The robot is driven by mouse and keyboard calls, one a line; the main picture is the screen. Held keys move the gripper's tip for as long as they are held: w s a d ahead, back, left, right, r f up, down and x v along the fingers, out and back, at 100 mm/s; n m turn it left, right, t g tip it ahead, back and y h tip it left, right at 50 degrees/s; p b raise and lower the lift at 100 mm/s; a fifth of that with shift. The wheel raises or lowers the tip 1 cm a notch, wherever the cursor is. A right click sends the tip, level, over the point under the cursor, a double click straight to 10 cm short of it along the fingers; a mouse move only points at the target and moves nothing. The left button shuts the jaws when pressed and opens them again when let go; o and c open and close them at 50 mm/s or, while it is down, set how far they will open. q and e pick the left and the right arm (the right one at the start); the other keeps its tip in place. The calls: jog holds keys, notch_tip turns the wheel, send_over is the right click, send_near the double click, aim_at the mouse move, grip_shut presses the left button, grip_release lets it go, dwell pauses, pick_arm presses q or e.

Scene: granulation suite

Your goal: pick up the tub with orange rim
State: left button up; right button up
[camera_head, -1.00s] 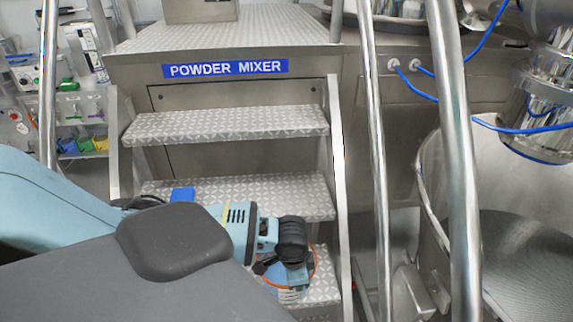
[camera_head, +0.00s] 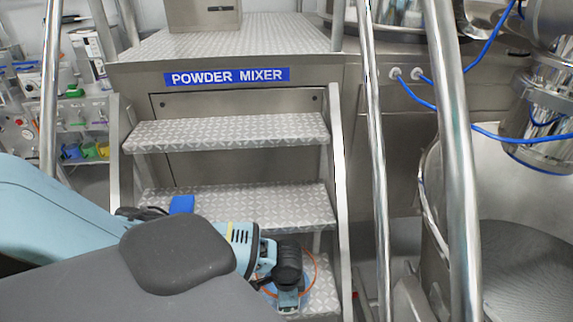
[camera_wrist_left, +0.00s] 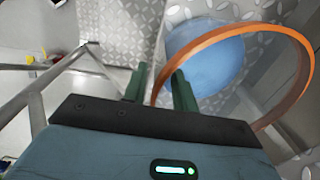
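The tub with orange rim is on the steps, low in the head view. Its thin orange rim (camera_head: 314,268) shows there, mostly behind my left gripper (camera_head: 288,298). In the left wrist view, the orange rim (camera_wrist_left: 290,38) is a large ring around the blue tub body (camera_wrist_left: 205,60). My left gripper (camera_wrist_left: 161,82) has its two green fingers apart, with the left part of the rim passing between them. I see a gap beside the rim and cannot tell whether either finger touches it. My right gripper is in neither view.
Metal steps (camera_head: 230,133) with a POWDER MIXER sign (camera_head: 227,77) rise ahead. Steel handrails (camera_head: 378,170) stand on both sides. A blue item (camera_head: 182,204) shows on a step, just behind my arm. A steel vessel with blue hoses stands at right.

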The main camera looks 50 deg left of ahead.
pick_arm(q)
notch_tip(320, 180, down, 3)
jog(key=shift+a+f, duration=0.15)
grip_shut()
jog(key=shift+w, duration=0.1)
dwell(1.3)
